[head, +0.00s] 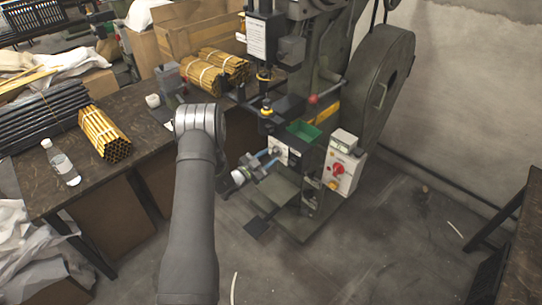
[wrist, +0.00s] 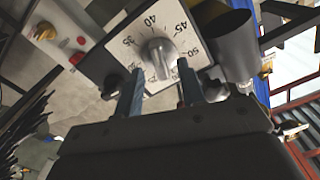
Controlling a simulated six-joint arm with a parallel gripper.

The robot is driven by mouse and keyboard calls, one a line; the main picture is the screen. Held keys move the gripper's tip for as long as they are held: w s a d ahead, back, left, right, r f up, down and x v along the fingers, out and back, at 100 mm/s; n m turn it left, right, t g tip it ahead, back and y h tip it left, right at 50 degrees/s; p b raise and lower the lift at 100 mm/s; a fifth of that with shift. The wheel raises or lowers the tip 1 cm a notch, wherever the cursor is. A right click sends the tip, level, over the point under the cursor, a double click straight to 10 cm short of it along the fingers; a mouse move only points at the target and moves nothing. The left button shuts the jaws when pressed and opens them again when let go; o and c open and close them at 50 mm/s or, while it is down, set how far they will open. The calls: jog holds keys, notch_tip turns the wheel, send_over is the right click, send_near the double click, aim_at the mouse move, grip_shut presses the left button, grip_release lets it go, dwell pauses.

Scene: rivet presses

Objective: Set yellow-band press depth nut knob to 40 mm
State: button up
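The depth nut knob (wrist: 158,54) is a grey ridged knob on a white dial plate (wrist: 126,58). The numbers 35, 40, 45 and 50 show around it in the wrist view; I cannot make out which one it points to. My gripper (wrist: 160,68) is open, with one finger on each side of the knob and gaps between; nothing is held. In the head view my gripper (head: 265,162) is at the dial plate (head: 281,150) on the front of the dark green press (head: 329,76). A yellow band (head: 327,112) shows on that press; the knob is too small there.
Right of the dial, a control box (head: 341,172) carries a red switch (head: 338,169). A green tray (head: 303,130) and a red-ball lever (head: 313,99) are just above the dial. A dark cylinder (wrist: 226,45) stands close to my right finger. The workbench (head: 62,190) is at left.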

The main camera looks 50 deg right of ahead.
jog(key=a, duration=1.5)
jog(key=d, duration=1.7)
jog(key=shift+d, duration=0.15)
